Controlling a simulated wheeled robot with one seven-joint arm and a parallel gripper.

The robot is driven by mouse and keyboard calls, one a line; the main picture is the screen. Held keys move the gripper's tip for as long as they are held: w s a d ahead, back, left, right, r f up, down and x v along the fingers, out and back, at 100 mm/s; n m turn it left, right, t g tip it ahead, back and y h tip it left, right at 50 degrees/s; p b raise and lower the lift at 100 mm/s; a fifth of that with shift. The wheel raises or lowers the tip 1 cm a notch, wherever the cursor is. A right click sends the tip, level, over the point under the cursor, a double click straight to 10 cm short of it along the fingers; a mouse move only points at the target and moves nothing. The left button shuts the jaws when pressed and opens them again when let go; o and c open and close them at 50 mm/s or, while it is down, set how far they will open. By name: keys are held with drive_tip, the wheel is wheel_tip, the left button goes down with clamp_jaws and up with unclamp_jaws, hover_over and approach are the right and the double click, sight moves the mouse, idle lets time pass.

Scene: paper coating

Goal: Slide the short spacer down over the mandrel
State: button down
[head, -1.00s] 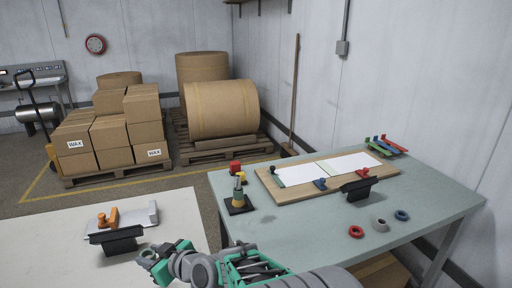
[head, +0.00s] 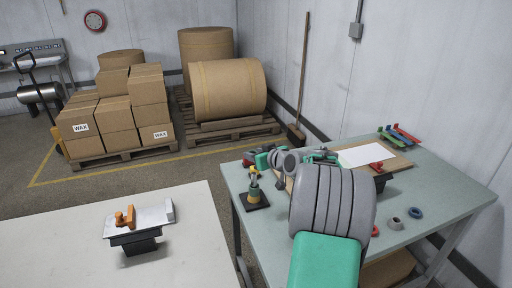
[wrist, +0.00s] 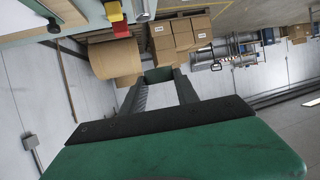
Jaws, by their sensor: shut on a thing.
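The mandrel (head: 254,183) stands upright on a black square base (head: 256,200) near the left edge of the green table. Yellow and dark green show along it. My gripper (head: 262,158) is close to the mandrel's top in the head view, a little above and behind it in the picture. It is shut on the short spacer, which is mostly hidden there. In the wrist view my dark fingers (wrist: 160,88) reach away from the camera, with green at their far end. I cannot tell whether the spacer touches the mandrel.
Red (head: 375,231), grey (head: 393,224) and blue (head: 415,212) rings lie on the table's right side. A red block (wrist: 120,29) and a yellow block (wrist: 114,10) show in the wrist view.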

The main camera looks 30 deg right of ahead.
drive_tip(key=shift+d+r, duration=0.1)
drive_tip(key=shift+d, duration=0.25)
drive_tip(key=shift+b, duration=0.45)
drive_tip(key=shift+a+f+b, duration=0.1)
drive_tip(key=shift+f+b, duration=0.2)
drive_tip(key=shift+b, duration=0.05)
wheel_tip(320, 180, down, 5)
drive_tip(key=b, duration=0.5)
drive_tip(key=shift+f, duration=0.15)
drive_tip(key=shift+b, duration=1.05)
idle(0.5)
drive_tip(key=shift+f, duration=0.1)
drive_tip(key=shift+f+b, duration=0.35)
drive_tip(key=shift+b, duration=0.1)
